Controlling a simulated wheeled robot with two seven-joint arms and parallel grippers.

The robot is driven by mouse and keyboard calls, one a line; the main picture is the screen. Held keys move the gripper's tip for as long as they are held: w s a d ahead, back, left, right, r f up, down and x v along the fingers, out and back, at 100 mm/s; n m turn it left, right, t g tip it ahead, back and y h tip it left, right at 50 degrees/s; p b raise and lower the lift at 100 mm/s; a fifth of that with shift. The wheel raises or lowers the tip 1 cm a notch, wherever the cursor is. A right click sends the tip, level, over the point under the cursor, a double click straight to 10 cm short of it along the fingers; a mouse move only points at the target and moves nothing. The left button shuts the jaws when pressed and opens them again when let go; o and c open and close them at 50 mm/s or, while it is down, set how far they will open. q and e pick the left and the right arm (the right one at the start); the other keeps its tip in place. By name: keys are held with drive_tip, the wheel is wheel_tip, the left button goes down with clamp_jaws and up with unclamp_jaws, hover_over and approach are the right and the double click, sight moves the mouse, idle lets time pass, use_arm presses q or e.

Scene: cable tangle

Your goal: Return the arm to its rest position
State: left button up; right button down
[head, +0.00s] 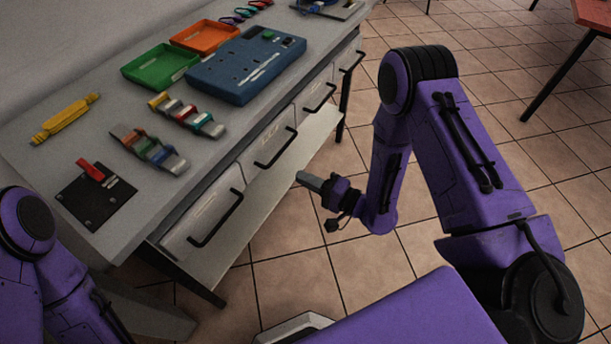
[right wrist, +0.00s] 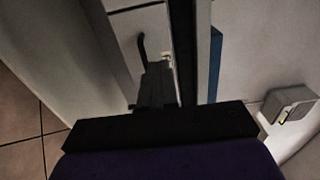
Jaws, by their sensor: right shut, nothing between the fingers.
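My right arm is bent at the elbow, over the tiled floor in front of the workbench. Its gripper (head: 305,179) points left towards the drawer fronts, apart from them in the head view. Its fingers are shut, with nothing held. In the right wrist view the shut fingers (right wrist: 157,85) appear in front of a drawer front with a dark handle (right wrist: 141,48). My left arm shows only in part at the lower left of the head view, and its gripper is out of the picture.
The workbench (head: 55,155) has drawers with black handles (head: 217,220). On it are a blue box (head: 235,75), a green tray (head: 158,72), an orange tray (head: 207,33), cable connectors, a yellow tool (head: 65,118) and a black plate with a red lever (head: 90,170). Open floor lies right.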

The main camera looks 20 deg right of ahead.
drive_tip(key=s+d+f+n+g+h+p, duration=0.1)
drive_tip(key=s+d+f+n+g+h, duration=0.35)
drive_tip(key=s+d+f+h, duration=0.4)
drive_tip(key=s+d+f+g+h+p, duration=0.1)
drive_tip(key=s+f+g+h, duration=0.1)
drive_tip(key=s, duration=0.6)
drive_tip(key=s+d+f+g+h+p, duration=0.1)
drive_tip(key=s+d+f+g+h, duration=0.1)
drive_tip(key=s+g, duration=0.3)
drive_tip(key=s+h, duration=0.1)
drive_tip(key=s, duration=0.2)
